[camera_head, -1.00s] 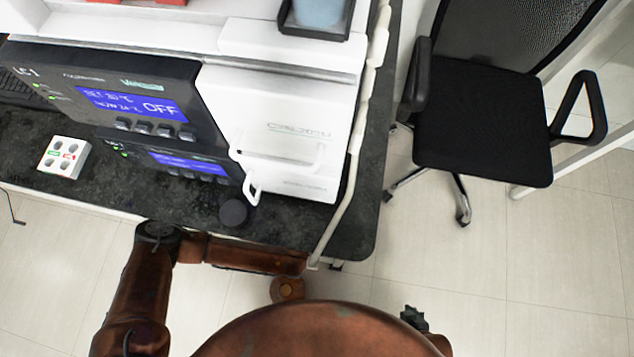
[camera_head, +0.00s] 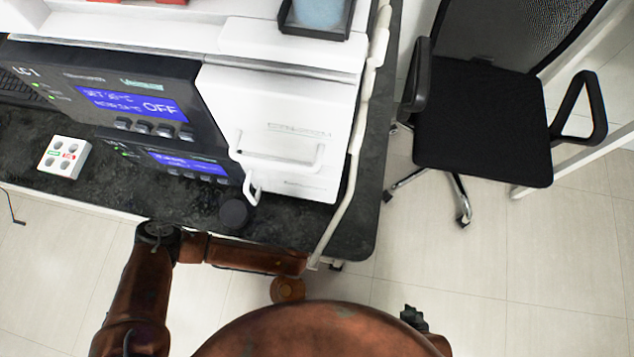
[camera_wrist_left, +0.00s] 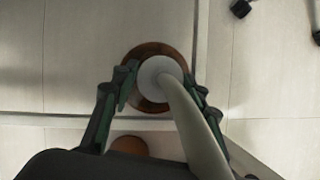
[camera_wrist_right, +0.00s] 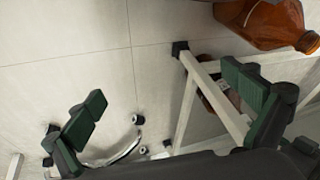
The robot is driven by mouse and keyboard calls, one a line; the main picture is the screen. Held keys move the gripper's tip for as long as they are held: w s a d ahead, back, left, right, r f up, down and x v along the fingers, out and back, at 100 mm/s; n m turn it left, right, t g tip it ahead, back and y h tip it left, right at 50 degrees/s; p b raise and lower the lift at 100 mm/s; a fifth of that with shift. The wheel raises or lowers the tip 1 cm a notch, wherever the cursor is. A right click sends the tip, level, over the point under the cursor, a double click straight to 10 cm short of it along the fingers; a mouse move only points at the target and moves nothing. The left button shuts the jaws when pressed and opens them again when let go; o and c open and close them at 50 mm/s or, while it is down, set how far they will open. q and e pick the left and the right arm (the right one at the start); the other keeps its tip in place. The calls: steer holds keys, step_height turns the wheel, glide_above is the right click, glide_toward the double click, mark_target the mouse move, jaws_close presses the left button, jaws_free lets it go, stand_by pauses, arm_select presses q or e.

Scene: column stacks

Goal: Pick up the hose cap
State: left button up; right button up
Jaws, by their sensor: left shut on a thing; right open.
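The hose cap (camera_wrist_left: 158,70) is a pale round disc at the end of a thick white hose (camera_wrist_left: 197,125) in the left wrist view. My left gripper (camera_wrist_left: 158,88) is shut on it, with one dark green finger on each side. A brown round thing, seemingly a bottle, shows as a ring behind the cap; I cannot tell if they touch. My right gripper (camera_wrist_right: 165,98) is open and empty in the right wrist view. A small dark part of it (camera_head: 412,318) shows in the head view.
A dark benchtop (camera_head: 345,235) carries instruments with blue displays (camera_head: 135,105) and a white handled unit (camera_head: 290,130). A black chair (camera_head: 485,120) stands at right. In the right wrist view, an amber bottle (camera_wrist_right: 262,22) lies near a white frame (camera_wrist_right: 215,90).

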arm_select(q)
steer(key=shift+r, duration=0.4)
step_height(320, 180, up, 3)
steer(key=shift+w+r+p, duration=0.1)
steer(key=shift+p, duration=1)
steer(key=s+a+r+p, duration=0.2)
steer(key=s+r+p, duration=0.1)
steer(key=shift+r, duration=0.2)
arm_select(e)
steer(key=s+d+r+g+h, duration=0.2)
steer(key=s+d+r+g, duration=0.3)
steer(key=s+r, duration=0.4)
arm_select(q)
steer(key=shift+s+a+r+p, duration=0.95)
steer(key=shift+s+a+p, duration=0.15)
steer(key=shift+s, duration=0.3)
steer(key=shift+s+a+r+p, duration=0.9)
steer(key=shift+s+a+p, duration=0.15)
steer(key=shift+s, duration=0.35)
steer(key=shift+s+a+r+p, duration=1)
steer(key=shift+s+a, duration=0.1)
steer(key=shift+s, duration=0.3)
arm_select(e)
steer(key=s+d+f, duration=0.2)
steer(key=f, duration=0.7)
steer(key=s+d+f+t, duration=0.1)
steer(key=s+d+f, duration=0.1)
steer(key=f, duration=0.8)
steer(key=shift+d+h, duration=0.3)
steer(key=shift+d, duration=0.3)
